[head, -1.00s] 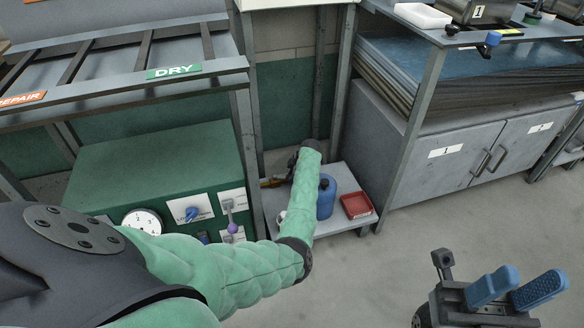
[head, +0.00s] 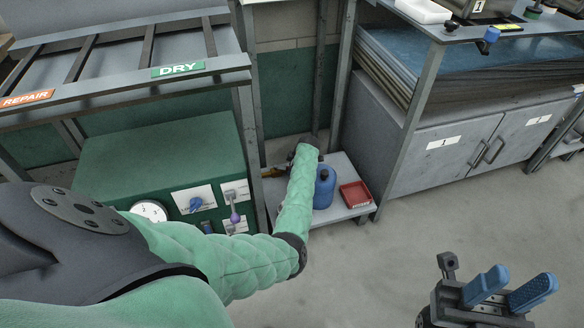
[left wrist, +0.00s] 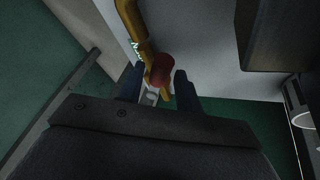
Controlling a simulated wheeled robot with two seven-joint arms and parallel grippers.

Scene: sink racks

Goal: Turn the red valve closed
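The red valve (left wrist: 161,70) shows in the left wrist view as a small dark red piece on a brass pipe (left wrist: 134,25). My left gripper (left wrist: 158,84) is open, with one blue fingertip on each side of the red valve. I cannot tell whether either finger touches it. In the head view a bit of the brass pipe (head: 272,172) shows beside my left wrist, on the low shelf between the benches. The red valve and left fingertips are hidden there by my arm. My right gripper (head: 510,288) is open and empty above the floor at the lower right.
A green box (head: 155,165) with a gauge and switches is at left. Metal posts flank the shelf. The floor at right is clear.

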